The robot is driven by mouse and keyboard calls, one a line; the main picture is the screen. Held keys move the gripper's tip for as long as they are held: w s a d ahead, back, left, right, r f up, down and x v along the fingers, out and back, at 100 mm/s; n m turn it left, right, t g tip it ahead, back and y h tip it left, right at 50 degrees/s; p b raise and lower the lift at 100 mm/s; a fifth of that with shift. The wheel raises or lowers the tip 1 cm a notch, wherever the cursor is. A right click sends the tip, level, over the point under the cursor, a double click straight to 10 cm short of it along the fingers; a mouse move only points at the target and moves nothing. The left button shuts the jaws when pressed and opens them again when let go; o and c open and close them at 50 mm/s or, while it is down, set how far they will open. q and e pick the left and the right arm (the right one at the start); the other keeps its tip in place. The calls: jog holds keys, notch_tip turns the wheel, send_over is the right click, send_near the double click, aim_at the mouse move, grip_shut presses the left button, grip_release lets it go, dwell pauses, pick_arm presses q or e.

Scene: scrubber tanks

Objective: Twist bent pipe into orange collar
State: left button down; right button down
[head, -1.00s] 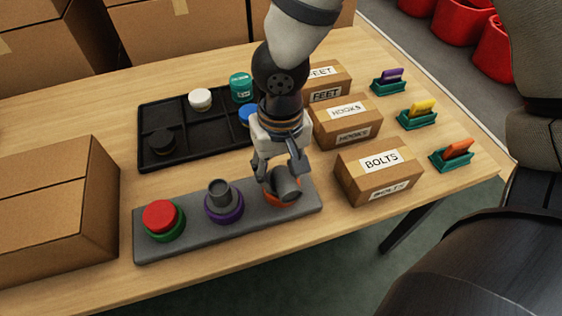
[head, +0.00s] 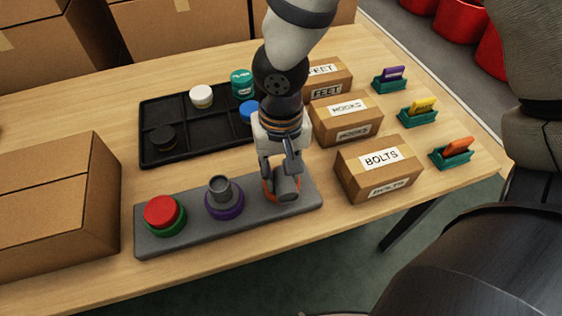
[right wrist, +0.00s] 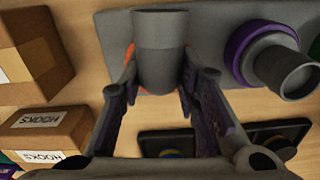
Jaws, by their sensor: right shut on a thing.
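The grey bent pipe (head: 288,187) sits at the orange collar (head: 267,188) on the right end of the grey base plate (head: 250,209). Its free end points toward the front edge of the table. My right gripper (head: 280,172) points down and is shut on the bent pipe. In the right wrist view, the bent pipe (right wrist: 160,52) lies between the two fingers, and a sliver of the orange collar (right wrist: 130,55) shows beside it. The pipe hides most of the collar, so how deep it sits cannot be told. My left gripper is not in view.
A purple collar with a grey pipe (head: 222,193) and a red cap on a green collar (head: 161,214) share the plate. A black tray (head: 180,140) with jars lies behind. The BOLTS box (head: 378,170) stands close on the right, a large carton (head: 55,205) on the left.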

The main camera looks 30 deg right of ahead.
jog(key=shift+s+f, duration=0.1)
jog(key=shift+f, duration=0.1)
jog(key=c, duration=1.2)
grip_release()
jog(key=shift+c, duration=0.2)
jog(key=shift+o, duration=0.6)
jog(key=shift+w+r, duration=0.15)
jog(key=shift+w, duration=0.05)
jog(key=o, duration=0.9)
jog(key=shift+r, duration=0.1)
jog(key=shift+r, duration=3.55)
